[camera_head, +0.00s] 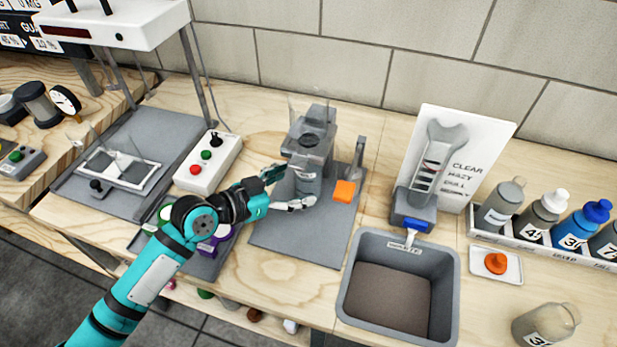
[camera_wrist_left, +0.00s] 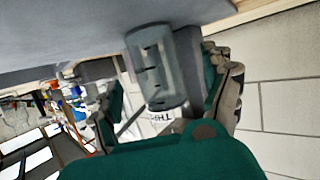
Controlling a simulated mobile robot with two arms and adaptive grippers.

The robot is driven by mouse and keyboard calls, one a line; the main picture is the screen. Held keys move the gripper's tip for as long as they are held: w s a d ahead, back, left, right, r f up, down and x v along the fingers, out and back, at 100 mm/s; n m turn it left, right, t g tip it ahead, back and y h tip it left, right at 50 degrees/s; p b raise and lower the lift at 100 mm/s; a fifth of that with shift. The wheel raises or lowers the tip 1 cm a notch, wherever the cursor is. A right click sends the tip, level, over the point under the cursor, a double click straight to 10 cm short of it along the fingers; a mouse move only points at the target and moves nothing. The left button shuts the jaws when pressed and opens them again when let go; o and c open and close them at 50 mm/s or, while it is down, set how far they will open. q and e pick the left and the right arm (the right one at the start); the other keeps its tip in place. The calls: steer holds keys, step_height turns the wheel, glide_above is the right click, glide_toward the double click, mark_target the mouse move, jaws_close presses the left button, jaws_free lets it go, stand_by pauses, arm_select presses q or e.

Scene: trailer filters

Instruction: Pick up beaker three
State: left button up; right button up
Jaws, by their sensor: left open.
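A clear beaker (camera_wrist_left: 157,68) with black marks and a label starting "TH" is in the left wrist view, between the two fingers of my left gripper (camera_wrist_left: 165,95). It appears close to the right-hand finger in that view, and I cannot tell whether they touch. In the head view my left gripper (camera_head: 286,190) is open at the front of a grey stand (camera_head: 312,145), one finger on the near side. The beaker (camera_head: 306,180) is hard to make out there against the grey stand. My right gripper is not in view.
The stand is on a grey mat (camera_head: 295,244) with an orange block (camera_head: 345,191). A grey waste bin (camera_head: 352,292) is to the right. A white control box (camera_head: 208,162) is to the left. Numbered bottles (camera_head: 545,217) and a jar (camera_head: 548,322) are at the far right.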

mark_target(298, 184)
arm_select(q)
steer(key=x, duration=0.4)
steer(key=shift+w+d+p, duration=0.1)
steer(key=shift+d+p, duration=0.2)
steer(key=shift+d, duration=0.05)
steer(key=c, duration=1.6)
